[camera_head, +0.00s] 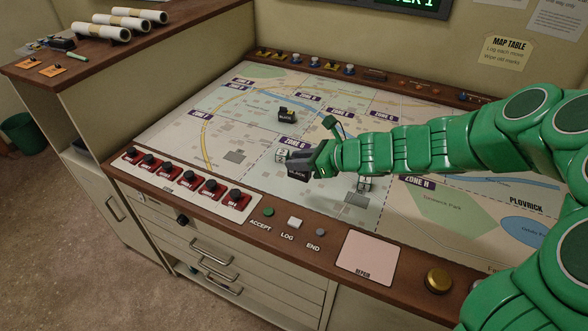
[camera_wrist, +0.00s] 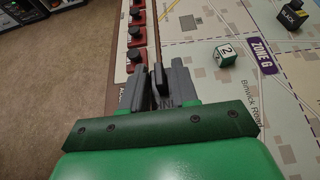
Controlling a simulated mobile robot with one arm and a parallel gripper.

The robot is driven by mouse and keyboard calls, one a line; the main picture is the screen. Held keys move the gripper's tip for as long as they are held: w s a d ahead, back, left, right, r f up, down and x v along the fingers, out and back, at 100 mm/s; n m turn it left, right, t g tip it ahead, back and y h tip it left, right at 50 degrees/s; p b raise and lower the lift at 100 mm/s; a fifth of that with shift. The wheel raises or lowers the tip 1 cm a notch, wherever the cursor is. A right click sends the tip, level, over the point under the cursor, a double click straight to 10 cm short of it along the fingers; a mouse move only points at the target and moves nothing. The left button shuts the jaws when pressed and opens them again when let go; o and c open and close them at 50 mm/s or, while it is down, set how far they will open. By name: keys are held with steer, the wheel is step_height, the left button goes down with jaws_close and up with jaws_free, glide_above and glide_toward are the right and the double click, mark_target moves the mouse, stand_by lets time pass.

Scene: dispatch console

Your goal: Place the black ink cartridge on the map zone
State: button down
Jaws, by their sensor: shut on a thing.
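My gripper (camera_head: 303,162) is shut on a black ink cartridge (camera_head: 298,173) with "BLACK" on its face, held over the map near its front edge, by the Zone G label. In the wrist view my gripper (camera_wrist: 160,88) has the dark cartridge (camera_wrist: 158,80) between its grey fingers. I cannot tell how far it is above the surface. A second black block (camera_head: 287,115) with a pale label and yellow marks stands on the map (camera_head: 225,110) further back. It also shows in the wrist view (camera_wrist: 292,16), at the upper right.
A numbered cube (camera_head: 282,156) sits beside my gripper; it shows "2" in the wrist view (camera_wrist: 225,54). Another cube (camera_head: 365,184) stands under my arm. Red switches (camera_head: 188,178) line the front left edge. Open map lies left and behind.

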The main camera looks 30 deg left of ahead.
steer(key=shift+w+a+f, duration=0.75)
steer(key=shift+w+f, duration=0.2)
steer(key=shift+f, duration=0.25)
steer(key=shift+w+a+f, duration=0.8)
steer(key=shift+w+f, duration=0.2)
steer(key=shift+f, duration=0.15)
steer(key=shift+w+a+f, duration=0.75)
steer(key=shift+w+f, duration=0.2)
steer(key=shift+f, duration=0.25)
steer(key=shift+w+f, duration=0.1)
steer(key=shift+f, duration=1.45)
steer(key=shift+f, duration=0.1)
steer(key=c, duration=0.9)
jaws_free()
steer(key=shift+o, duration=0.2)
steer(key=v, duration=1.2)
